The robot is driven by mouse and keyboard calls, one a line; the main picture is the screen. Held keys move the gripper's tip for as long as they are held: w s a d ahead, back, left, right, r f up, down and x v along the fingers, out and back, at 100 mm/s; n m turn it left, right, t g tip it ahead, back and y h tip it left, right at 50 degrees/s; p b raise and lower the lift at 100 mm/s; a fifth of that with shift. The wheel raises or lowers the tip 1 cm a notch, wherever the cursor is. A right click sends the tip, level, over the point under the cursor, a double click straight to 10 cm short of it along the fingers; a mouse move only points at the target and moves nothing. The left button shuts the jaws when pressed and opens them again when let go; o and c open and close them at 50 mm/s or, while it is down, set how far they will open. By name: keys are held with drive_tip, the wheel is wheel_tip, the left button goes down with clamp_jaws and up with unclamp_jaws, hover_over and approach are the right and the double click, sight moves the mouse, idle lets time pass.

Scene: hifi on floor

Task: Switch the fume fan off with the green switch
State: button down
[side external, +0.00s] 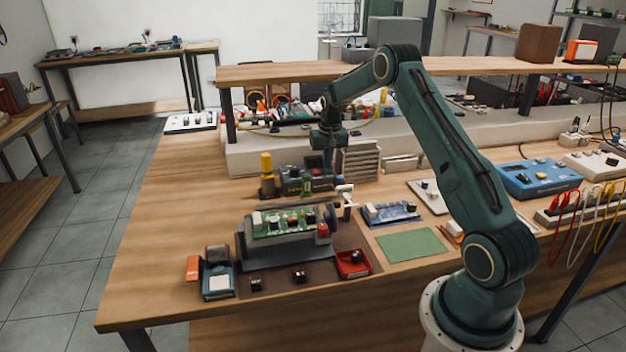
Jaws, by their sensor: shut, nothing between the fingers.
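My gripper (328,163) hangs from my green arm, pointing down with its fingers shut and empty. It is over the back of the bench, just above or behind a dark low unit (290,184). A small green part (307,183) shows on the front of that unit, and it may be the green switch. Its on or off position is too small to read. I cannot tell whether the fingertips touch the unit. I cannot make out for certain which thing is the fume fan.
A yellow cylinder (266,163) stands at the unit's left end and a ribbed grey block (358,160) to its right. In front is a green circuit board (285,222) on a holder. A shelf (290,72) runs above the back.

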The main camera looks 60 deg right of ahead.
wheel_tip(320, 180, up, 7)
idle(1.2)
drive_tip(key=s+a+r+n+t, duration=0.15)
drive_tip(key=s+a+r, duration=0.35)
drive_tip(key=a+r, duration=0.5)
drive_tip(key=s+a+r+n+t, duration=0.1)
drive_tip(key=s+a+r+n, duration=0.2)
drive_tip(key=s+a+r, duration=0.7)
drive_tip(key=s+a+f+n+t, duration=0.1)
drive_tip(key=s+a+f+n, duration=0.1)
drive_tip(key=s+a, duration=0.6)
drive_tip(key=s+a+f+n+t+y, duration=0.1)
drive_tip(key=s+a+f+n, duration=0.1)
drive_tip(key=s+a, duration=0.6)
drive_tip(key=shift+a, duration=0.2)
